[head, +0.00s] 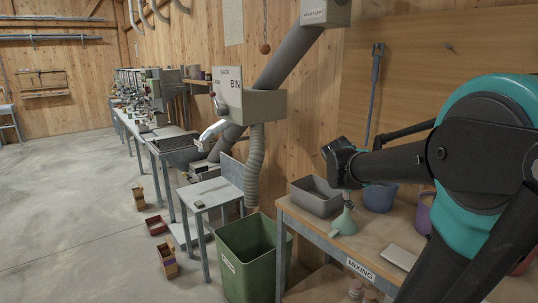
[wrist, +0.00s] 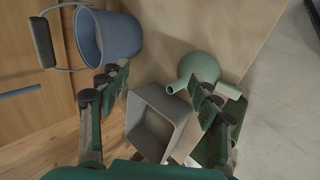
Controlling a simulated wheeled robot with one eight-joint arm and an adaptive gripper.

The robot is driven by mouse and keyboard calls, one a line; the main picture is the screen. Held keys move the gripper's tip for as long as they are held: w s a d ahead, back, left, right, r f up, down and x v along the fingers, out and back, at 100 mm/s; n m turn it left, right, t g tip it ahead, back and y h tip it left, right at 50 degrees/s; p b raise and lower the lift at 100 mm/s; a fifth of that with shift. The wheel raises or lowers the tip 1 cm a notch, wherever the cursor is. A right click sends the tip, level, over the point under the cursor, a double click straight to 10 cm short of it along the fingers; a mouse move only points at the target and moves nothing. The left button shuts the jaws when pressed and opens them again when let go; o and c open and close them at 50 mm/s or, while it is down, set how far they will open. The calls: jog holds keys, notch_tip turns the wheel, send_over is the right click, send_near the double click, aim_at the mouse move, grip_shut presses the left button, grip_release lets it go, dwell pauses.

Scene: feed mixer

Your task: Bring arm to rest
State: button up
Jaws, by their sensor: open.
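My arm comes in from the right of the head view and reaches over the mixing bench (head: 390,262). My gripper (wrist: 160,88) is open, with its two dark green fingers spread apart and nothing held between them in the wrist view. In the head view it hangs near the pale green funnel (head: 343,224), partly overlapping it. The funnel also shows beside the right finger in the wrist view (wrist: 199,67). I cannot tell whether finger and funnel touch.
A grey tub (head: 315,198) stands left of the funnel, and a blue bucket (head: 379,197) stands behind it to the right. A purple bucket (head: 424,210) is partly behind my arm. A green bin (head: 250,262) stands left of the bench. The floor at left is mostly clear.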

jog(key=s+a+f+m+y, duration=0.3)
jog(key=s+a+f+m, duration=0.1)
jog(key=s+f, duration=0.5)
jog(key=s+a+f+m+g+y, duration=0.1)
jog(key=s+a+f+m, duration=0.3)
jog(key=s+f, duration=0.6)
jog(key=s+a+y, duration=0.1)
jog(key=a, duration=0.1)
jog(key=shift+a+y, duration=0.35)
jog(key=shift+y, duration=0.05)
